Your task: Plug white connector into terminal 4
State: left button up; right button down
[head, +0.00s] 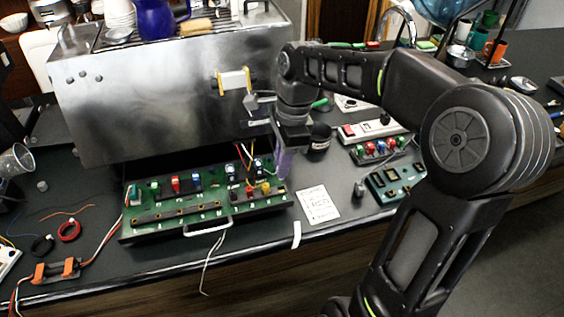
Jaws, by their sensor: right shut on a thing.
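A green circuit board (165,231) with a row of blue, red, black and yellow plugs lies on the dark counter in front of the steel machine. I cannot read which terminal is number 4. My right gripper (283,168) points down at the board's right end, near the yellow plug (266,188). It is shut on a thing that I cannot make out. My left gripper is not in view.
The steel machine (160,105) stands close behind the board. A black cup (319,138), a white printed card (318,205), a white power strip (372,131) and a teal module (395,182) are to the right. Loose wires and a red ring (69,231) lie at left.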

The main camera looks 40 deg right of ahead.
jog(key=shift+d+f+b, duration=0.1)
jog(key=shift+f+b, duration=1.4)
jog(key=shift+f, duration=0.35)
jog(key=shift+r, duration=0.2)
jog(key=shift+f, duration=0.75)
dwell(0.9)
jog(key=c, duration=1.3)
grip_release()
jog(key=shift+c, duration=0.2)
notch_tip(320, 180, up, 8)
jog(key=d, duration=0.1)
jog(key=shift+s+f+b, duration=0.15)
jog(key=shift+s+b, duration=0.05)
jog(key=shift+b, duration=0.1)
